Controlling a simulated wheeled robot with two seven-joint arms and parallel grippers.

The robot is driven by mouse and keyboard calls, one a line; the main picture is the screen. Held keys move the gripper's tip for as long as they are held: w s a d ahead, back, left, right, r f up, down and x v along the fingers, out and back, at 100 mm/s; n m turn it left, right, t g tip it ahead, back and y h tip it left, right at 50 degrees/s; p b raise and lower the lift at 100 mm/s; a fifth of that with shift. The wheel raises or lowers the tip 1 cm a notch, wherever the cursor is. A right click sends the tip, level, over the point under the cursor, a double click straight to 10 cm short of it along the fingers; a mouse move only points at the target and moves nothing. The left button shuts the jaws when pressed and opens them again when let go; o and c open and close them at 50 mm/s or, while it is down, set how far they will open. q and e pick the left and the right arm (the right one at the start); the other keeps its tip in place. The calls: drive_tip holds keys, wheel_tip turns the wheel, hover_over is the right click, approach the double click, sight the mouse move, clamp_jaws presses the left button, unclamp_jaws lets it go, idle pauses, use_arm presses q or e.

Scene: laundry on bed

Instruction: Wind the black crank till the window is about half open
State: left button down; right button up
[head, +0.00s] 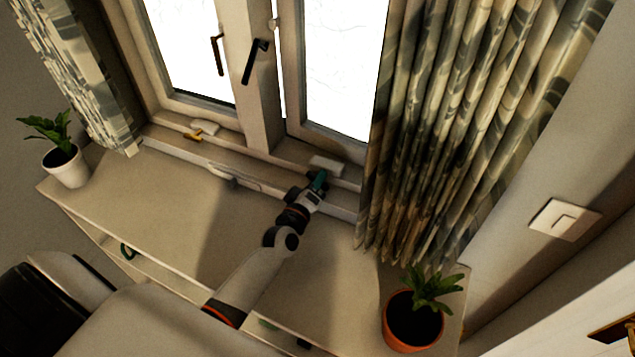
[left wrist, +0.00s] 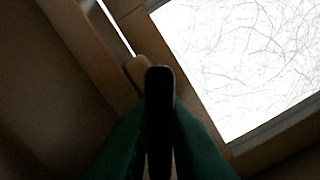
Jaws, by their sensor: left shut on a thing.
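My left gripper (head: 318,183) is at the window sill, at the white crank housing (head: 325,163) below the right window pane. In the left wrist view its green fingers (left wrist: 160,150) are shut on the upright black crank (left wrist: 160,108), one finger on each side. In the head view the gripper mostly hides the crank. The right window sash (head: 296,85) shows a narrow bright gap along its left edge, which also shows as a bright slit in the left wrist view. My right gripper is not in view.
A second white housing with a yellow crank (head: 194,136) is on the sill at left. Two black handles (head: 255,62) are on the window frames. A patterned curtain (head: 440,120) hangs close to the right. Potted plants stand at left (head: 68,165) and right (head: 412,318).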

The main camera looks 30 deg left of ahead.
use_arm(q)
drive_tip(key=n+b, duration=0.1)
drive_tip(key=n, duration=0.5)
idle(0.6)
drive_tip(key=c, duration=1.4)
unclamp_jaws()
drive_tip(key=shift+c, duration=0.2)
drive_tip(key=s+b, duration=0.1)
drive_tip(key=s, duration=0.7)
drive_tip(key=s+b, duration=0.1)
drive_tip(key=s, duration=0.3)
drive_tip(key=shift+d+b, duration=0.3)
drive_tip(key=shift+d, duration=0.05)
